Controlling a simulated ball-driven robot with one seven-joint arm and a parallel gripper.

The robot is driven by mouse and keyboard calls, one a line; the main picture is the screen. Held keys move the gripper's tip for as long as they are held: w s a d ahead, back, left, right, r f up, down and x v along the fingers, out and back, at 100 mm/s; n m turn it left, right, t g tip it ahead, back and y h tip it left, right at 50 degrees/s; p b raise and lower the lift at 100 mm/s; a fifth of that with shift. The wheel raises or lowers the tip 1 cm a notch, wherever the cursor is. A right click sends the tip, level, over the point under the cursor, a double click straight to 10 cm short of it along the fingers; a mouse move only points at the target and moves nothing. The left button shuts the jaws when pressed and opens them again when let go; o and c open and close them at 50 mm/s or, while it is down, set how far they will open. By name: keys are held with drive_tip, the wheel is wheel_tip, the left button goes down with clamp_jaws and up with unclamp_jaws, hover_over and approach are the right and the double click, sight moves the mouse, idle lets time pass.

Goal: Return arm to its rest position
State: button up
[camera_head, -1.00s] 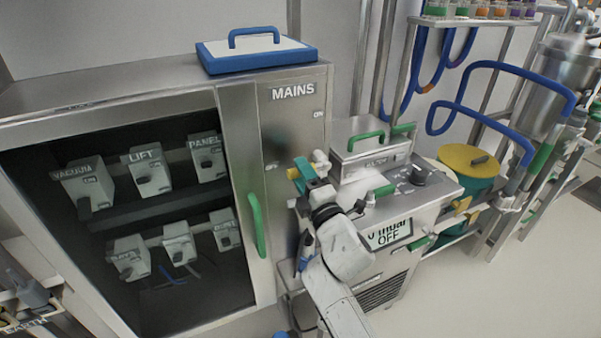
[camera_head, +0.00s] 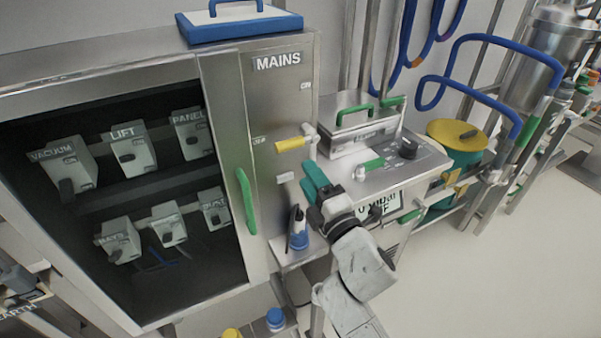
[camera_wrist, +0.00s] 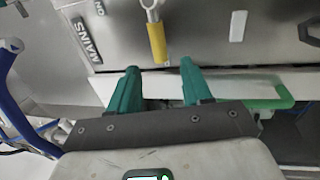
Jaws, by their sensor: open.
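My gripper (camera_head: 316,178) has green fingers and stands in front of the cabinet's right edge, below and right of the yellow mains handle (camera_head: 290,144). The handle lies about level, pointing left from its silver pivot. In the wrist view, my gripper (camera_wrist: 160,76) has its two fingers spread apart with nothing between them. The yellow handle (camera_wrist: 157,42) is beyond the fingertips there, apart from them. My arm reaches up from the bottom of the head view, bent at the wrist.
The cabinet (camera_head: 277,95) has a green door handle (camera_head: 247,200) and labelled switch boxes inside. Right of it are a steel unit (camera_head: 400,160), a yellow-lidded drum (camera_head: 455,135) and blue hoses. A blue-and-white bottle (camera_head: 298,230) stands near my arm. Open floor (camera_head: 500,260) lies at right.

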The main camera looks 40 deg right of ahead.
drive_tip(key=s+f+m+g, duration=0.5)
drive_tip(key=f, duration=0.3)
drive_tip(key=s+f+m+g, duration=0.4)
drive_tip(key=f+m+g, duration=0.15)
drive_tip(key=f, duration=0.25)
drive_tip(key=s+a+f+m+g+y, duration=0.2)
drive_tip(key=s+a+f+g, duration=0.2)
drive_tip(key=s, duration=0.4)
drive_tip(key=s+a+f+m+g+y, duration=0.3)
drive_tip(key=s+a+f+g, duration=0.1)
drive_tip(key=s, duration=0.5)
drive_tip(key=shift+a+f, duration=0.15)
drive_tip(key=shift+a, duration=0.15)
drive_tip(key=shift+c, duration=0.8)
